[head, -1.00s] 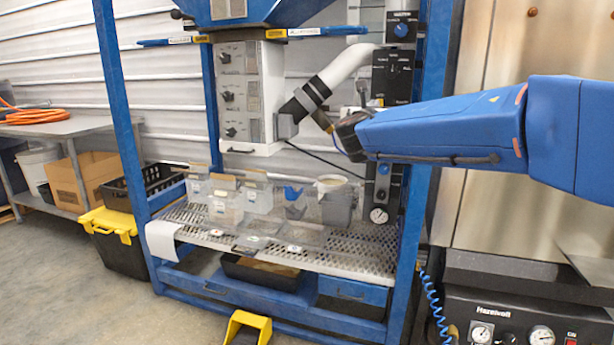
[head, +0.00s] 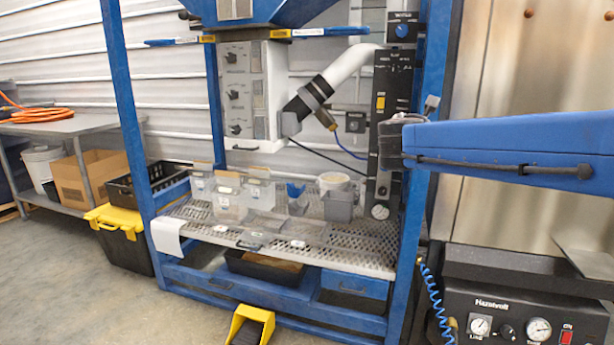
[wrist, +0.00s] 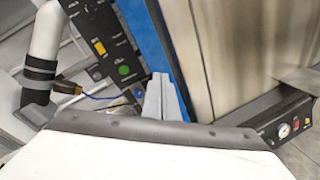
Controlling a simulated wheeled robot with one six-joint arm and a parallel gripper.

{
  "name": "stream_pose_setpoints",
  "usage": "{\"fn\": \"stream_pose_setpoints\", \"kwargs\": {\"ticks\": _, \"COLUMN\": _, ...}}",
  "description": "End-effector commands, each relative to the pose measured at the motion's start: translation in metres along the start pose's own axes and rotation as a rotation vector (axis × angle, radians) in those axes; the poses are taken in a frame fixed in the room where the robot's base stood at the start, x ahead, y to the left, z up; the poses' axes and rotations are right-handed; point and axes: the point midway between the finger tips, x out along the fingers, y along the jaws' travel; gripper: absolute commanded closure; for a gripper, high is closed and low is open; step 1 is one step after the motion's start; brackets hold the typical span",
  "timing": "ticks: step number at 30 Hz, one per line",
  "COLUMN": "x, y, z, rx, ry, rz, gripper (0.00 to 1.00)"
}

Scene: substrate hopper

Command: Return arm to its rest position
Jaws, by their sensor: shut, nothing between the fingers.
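My blue arm reaches in from the right edge of the head view. Its dark end (head: 391,143) is in front of the right frame post and the black control panel. In the wrist view my gripper (wrist: 158,82) shows as grey fingers close together, shut and empty. It points toward the blue post and the panel (wrist: 98,40). In the head view the fingers are hard to make out against the panel. The end of the arm is apart from the white pipe with its black collar (head: 308,97).
The blue hopper frame holds a perforated shelf (head: 350,252) with clear bins and a grey cup (head: 338,207). A steel cabinet and a gauge box (head: 530,315) stand at the right. A yellow pedal (head: 250,325) is on the floor. Open floor lies at the left.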

Motion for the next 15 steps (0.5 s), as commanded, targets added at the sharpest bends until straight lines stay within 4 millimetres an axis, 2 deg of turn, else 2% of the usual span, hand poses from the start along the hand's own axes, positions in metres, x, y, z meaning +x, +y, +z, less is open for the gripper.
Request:
{"fn": "stream_pose_setpoints", "kwargs": {"ticks": 1, "x": -0.006, "y": -0.023, "z": 0.001, "rx": 0.073, "ry": 0.019, "rz": -0.041, "gripper": 1.0}}
{"fn": "stream_pose_setpoints", "kwargs": {"ticks": 4, "x": -0.021, "y": -0.076, "z": -0.007, "rx": 0.267, "ry": 0.07, "rz": -0.15, "gripper": 1.0}}
{"fn": "stream_pose_setpoints", "kwargs": {"ticks": 8, "x": -0.05, "y": -0.145, "z": -0.025, "rx": 0.542, "ry": 0.126, "rz": -0.309, "gripper": 1.0}}
{"fn": "stream_pose_setpoints", "kwargs": {"ticks": 12, "x": -0.088, "y": -0.209, "z": -0.053, "rx": 0.838, "ry": 0.171, "rz": -0.487, "gripper": 1.0}}
{"fn": "stream_pose_setpoints", "kwargs": {"ticks": 15, "x": -0.12, "y": -0.247, "z": -0.077, "rx": 1.048, "ry": 0.191, "rz": -0.619, "gripper": 1.0}}
